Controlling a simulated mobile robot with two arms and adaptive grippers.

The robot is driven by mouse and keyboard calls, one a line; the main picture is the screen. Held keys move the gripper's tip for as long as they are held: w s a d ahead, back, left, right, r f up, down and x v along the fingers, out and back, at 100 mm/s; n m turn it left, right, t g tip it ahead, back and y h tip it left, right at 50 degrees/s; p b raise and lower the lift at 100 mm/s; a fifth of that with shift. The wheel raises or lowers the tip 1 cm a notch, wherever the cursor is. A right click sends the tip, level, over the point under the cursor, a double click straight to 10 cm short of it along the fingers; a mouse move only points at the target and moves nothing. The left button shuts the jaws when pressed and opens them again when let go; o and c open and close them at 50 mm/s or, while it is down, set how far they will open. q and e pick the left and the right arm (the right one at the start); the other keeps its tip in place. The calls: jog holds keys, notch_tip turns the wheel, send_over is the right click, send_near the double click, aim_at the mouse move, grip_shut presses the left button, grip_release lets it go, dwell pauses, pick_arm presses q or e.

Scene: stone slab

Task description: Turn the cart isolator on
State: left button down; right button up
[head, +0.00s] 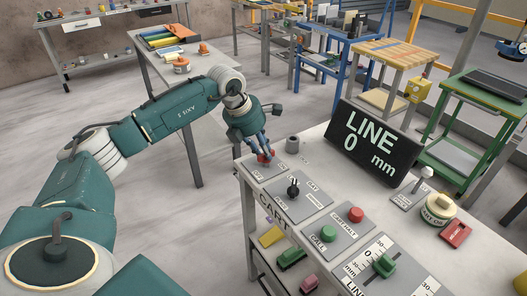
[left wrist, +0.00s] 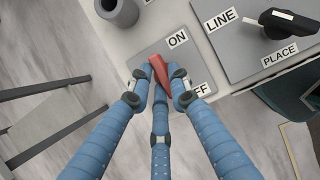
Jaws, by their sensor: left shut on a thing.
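The red cart isolator handle (head: 266,158) sits on a grey plate at the near left corner of the slab. The handle also shows in the left wrist view (left wrist: 158,68), with an ON label (left wrist: 177,39) above right of it and a partly hidden OFF label (left wrist: 203,90) below right. My left gripper (head: 263,149) reaches down over the plate. Its blue fingers are shut on the red handle from several sides and cover part of it. Which label the handle points at, I cannot tell. My right gripper is not in view.
A black selector knob (head: 293,187) stands on the neighbouring plate, close to my fingers. A grey cylinder (head: 293,144) stands behind the isolator. Further right are a green button (head: 328,234), a red button (head: 355,214) and a green lever (head: 384,265). A display (head: 372,142) reads LINE 0 mm.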

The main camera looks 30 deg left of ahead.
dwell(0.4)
pick_arm(q)
jog(key=c, duration=1.6)
grip_release()
jog(key=shift+r, duration=0.1)
jog(key=v, duration=1.2)
